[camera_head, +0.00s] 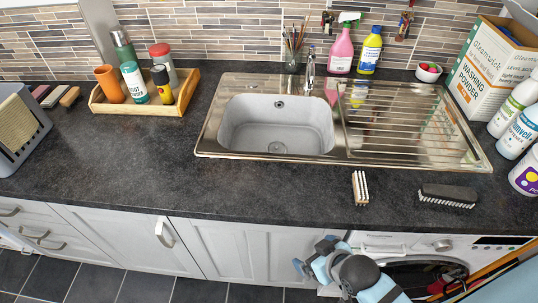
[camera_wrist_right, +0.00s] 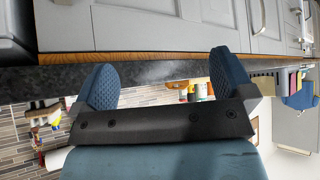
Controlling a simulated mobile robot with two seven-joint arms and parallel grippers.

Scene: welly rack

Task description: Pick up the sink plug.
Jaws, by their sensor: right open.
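I cannot make out a separate sink plug for certain in either view. The grey sink basin (camera_head: 237,125) is empty except for a round drain fitting (camera_head: 277,147) in its floor; I cannot tell whether a plug sits in it. My right gripper (camera_head: 312,256) is in front of the cabinets, below the worktop's front edge and well away from the sink. In the right wrist view its two blue padded fingers (camera_wrist_right: 160,68) are wide apart with nothing between them. My left gripper is not in the head view.
A wooden tray (camera_head: 135,109) with bottles stands left of the sink. The ribbed drainer (camera_head: 400,125) lies right of the basin. A black brush (camera_head: 447,195) and pale pegs (camera_head: 360,188) lie near the front edge.

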